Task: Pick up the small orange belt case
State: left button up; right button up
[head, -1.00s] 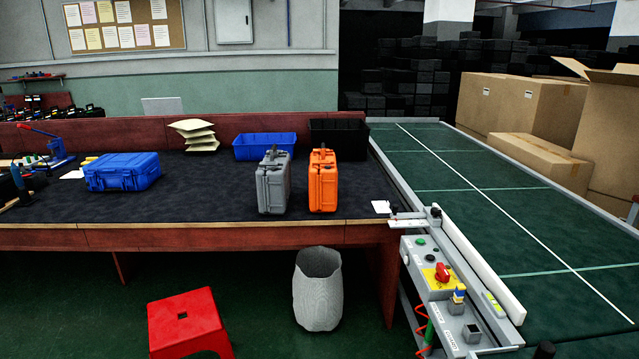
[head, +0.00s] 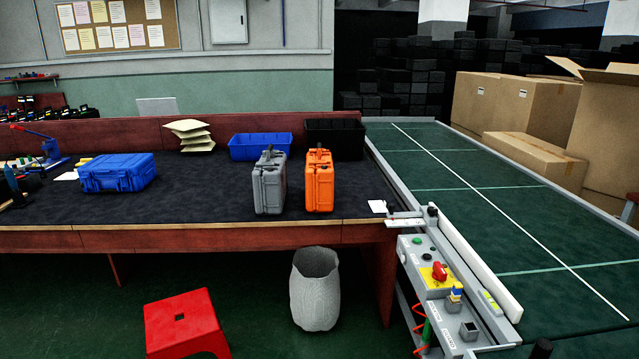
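The orange case (head: 319,184) stands upright on the dark top of the workbench (head: 200,205), near its front edge and towards its right end. Its handle is on top. A grey case (head: 269,186) of similar size stands upright just to its left, with a narrow gap between them. A blue case (head: 118,173) lies flat on the left part of the bench. Neither of my grippers shows in the head view.
A green conveyor (head: 480,190) with a control panel (head: 436,275) adjoins the bench's right end. Blue (head: 260,147) and black (head: 335,139) bins stand behind the cases. A red stool (head: 186,325) and a grey waste bin (head: 315,290) stand on the floor in front.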

aim_at(320, 173)
jog(key=i+j, duration=0.15)
jog(key=i, duration=0.35)
jog(key=i+j+z, duration=0.1)
jog(key=i, duration=0.35)
jog(key=i+j, duration=0.3)
jog(key=i, duration=0.2)
jog(key=l+z, duration=0.05)
